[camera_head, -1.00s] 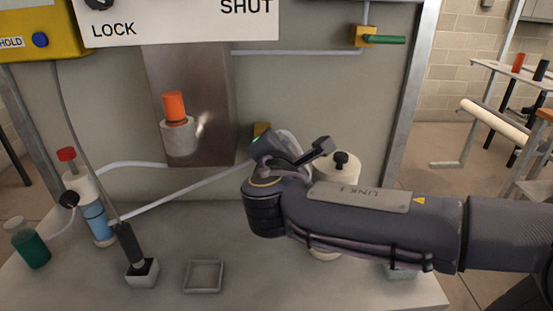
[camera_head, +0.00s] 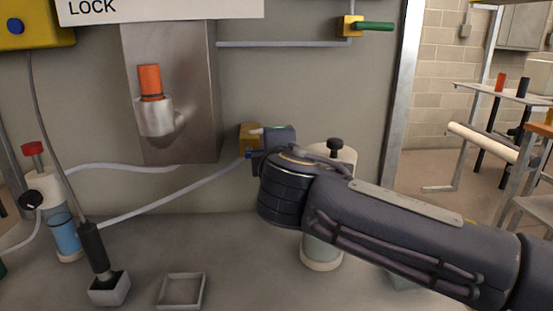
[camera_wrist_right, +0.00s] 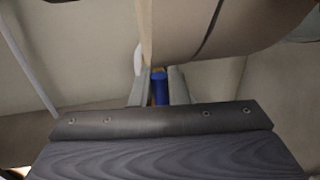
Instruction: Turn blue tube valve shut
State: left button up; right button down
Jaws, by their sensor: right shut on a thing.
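The yellow valve body (camera_head: 246,134) sits on the back panel, where a thin white tube meets it. A small bit of its blue handle (camera_head: 250,154) shows below the yellow body, beside my gripper. My right gripper (camera_head: 258,148) reaches in from the right and is at the valve; its fingertips are mostly hidden by its own body. In the right wrist view the blue handle (camera_wrist_right: 159,86) stands between the two fingers, and the gripper is shut on it. My left gripper is not in view.
A white cylinder with a black knob (camera_head: 336,150) stands just behind my right arm. A second yellow valve with a green handle (camera_head: 374,26) is at upper right. An orange-capped holder (camera_head: 150,83) is left of the valve. A small square tray (camera_head: 182,291) lies in front.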

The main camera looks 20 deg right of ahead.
dwell(0.4)
jog(key=c, duration=1.5)
grip_release()
jog(key=p+v, duration=0.1)
jog(key=v, duration=0.6)
jog(key=shift+s, duration=0.4)
